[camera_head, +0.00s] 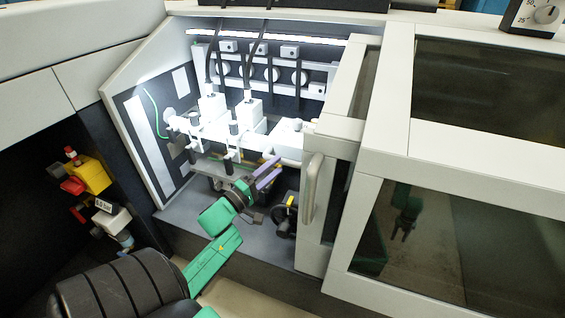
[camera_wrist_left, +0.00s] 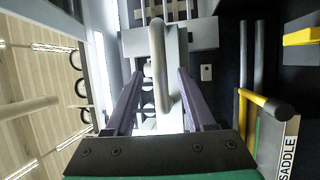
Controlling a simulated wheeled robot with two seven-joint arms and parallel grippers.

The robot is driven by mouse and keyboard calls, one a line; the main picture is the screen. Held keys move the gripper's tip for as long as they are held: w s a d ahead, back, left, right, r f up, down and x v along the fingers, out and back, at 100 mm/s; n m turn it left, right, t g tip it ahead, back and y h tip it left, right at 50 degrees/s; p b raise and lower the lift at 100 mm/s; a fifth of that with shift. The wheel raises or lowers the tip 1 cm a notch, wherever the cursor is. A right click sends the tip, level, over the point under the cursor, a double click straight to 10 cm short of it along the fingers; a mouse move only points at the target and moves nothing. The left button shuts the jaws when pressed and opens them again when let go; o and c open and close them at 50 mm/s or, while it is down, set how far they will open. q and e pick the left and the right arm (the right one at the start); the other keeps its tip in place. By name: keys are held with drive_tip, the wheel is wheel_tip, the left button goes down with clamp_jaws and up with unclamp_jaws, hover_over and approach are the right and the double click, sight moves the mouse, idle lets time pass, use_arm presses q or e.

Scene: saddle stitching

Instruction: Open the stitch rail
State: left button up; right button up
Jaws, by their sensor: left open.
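My left gripper (camera_head: 275,168) is open inside the machine bay, its purple fingers pointing right and up, just in front of the white stitching assembly (camera_head: 225,135). In the left wrist view, a grey loop handle (camera_wrist_left: 157,65) stands in the gap between the two spread fingers of the left gripper (camera_wrist_left: 160,75). The fingers stand apart on either side of the handle, and I cannot tell whether either touches it. The handle joins a pale cross-piece (camera_wrist_left: 200,37) of the rail assembly. A green arm with a dark gripper (camera_head: 405,228) shows dimly in the tinted window; its jaws are unclear.
A yellow and red valve unit (camera_head: 88,173) is at left.

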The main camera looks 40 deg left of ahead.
sight(283, 161)
use_arm(q)
drive_tip(key=w, duration=0.4)
drive_tip(key=shift+d+r, duration=0.1)
drive_tip(key=shift+r, duration=0.2)
drive_tip(key=shift+s, duration=0.1)
clamp_jaws()
idle(1.0)
